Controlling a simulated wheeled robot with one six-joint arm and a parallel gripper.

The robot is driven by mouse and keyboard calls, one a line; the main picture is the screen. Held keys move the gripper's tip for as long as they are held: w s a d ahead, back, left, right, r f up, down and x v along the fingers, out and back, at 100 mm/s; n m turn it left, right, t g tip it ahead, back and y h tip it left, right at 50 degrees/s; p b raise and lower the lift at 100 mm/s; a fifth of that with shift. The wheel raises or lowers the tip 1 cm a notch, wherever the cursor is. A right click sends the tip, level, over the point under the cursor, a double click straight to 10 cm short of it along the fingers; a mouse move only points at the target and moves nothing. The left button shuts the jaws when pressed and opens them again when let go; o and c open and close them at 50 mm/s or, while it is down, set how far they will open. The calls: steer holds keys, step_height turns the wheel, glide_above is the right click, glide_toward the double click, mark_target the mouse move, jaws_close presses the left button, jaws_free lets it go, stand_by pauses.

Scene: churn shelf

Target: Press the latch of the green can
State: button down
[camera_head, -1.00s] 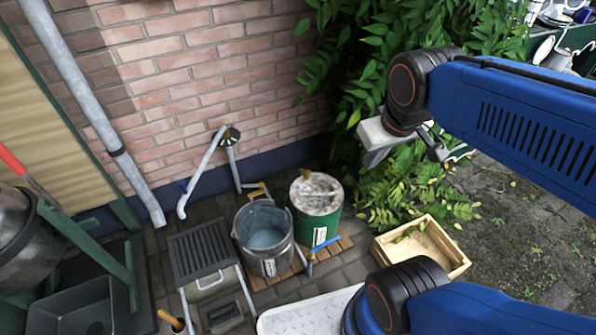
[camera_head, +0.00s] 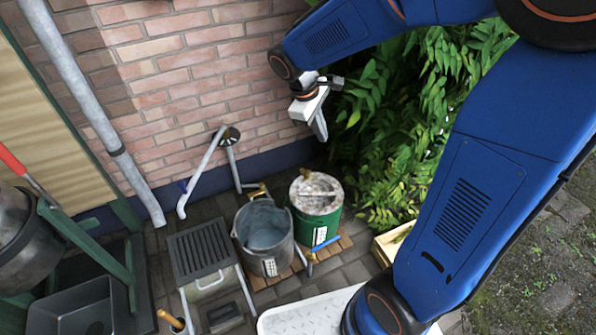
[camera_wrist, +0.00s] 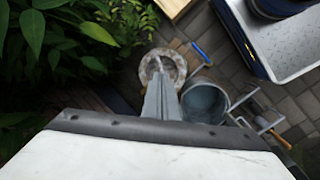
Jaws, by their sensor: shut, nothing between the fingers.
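The green can (camera_head: 318,229) stands on a wooden slatted base beside a grey bucket (camera_head: 268,260). Its round lid is pale and stained, with a bar across it and a small brass-coloured piece at its far edge. I cannot tell for sure which part is the latch. My gripper (camera_head: 320,129) is shut and empty, high above the can and pointing down. In the wrist view my gripper's fingers (camera_wrist: 162,100) cover the near part of the can's lid (camera_wrist: 172,62); the can's green side is hidden there.
A brick wall (camera_head: 200,90) stands behind, with leafy bushes (camera_head: 400,110) to the right. A wooden crate (camera_head: 388,243) is partly hidden by my arm. A slatted stand (camera_head: 202,250) is left of the bucket.

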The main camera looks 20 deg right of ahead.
steer(key=w+a+f+n+h, duration=0.2)
steer(key=w+a+f+n, duration=0.2)
steer(key=f, duration=0.7)
steer(key=w+a+f+n+h, duration=0.2)
steer(key=w+a+f+n, duration=0.3)
steer(key=w+a+f, duration=0.4)
step_height(320, 180, down, 3)
steer(key=shift+w+a+f+h, duration=0.15)
steer(key=shift+w+h, duration=0.15)
steer(key=shift+w, duration=0.5)
glide_toward(306, 175)
step_height(306, 175, down, 3)
steer(key=a, duration=0.1)
steer(key=d, duration=0.3)
steer(key=shift+w+f, duration=0.1)
steer(key=shift+f, duration=0.05)
steer(key=shift+d, duration=0.6)
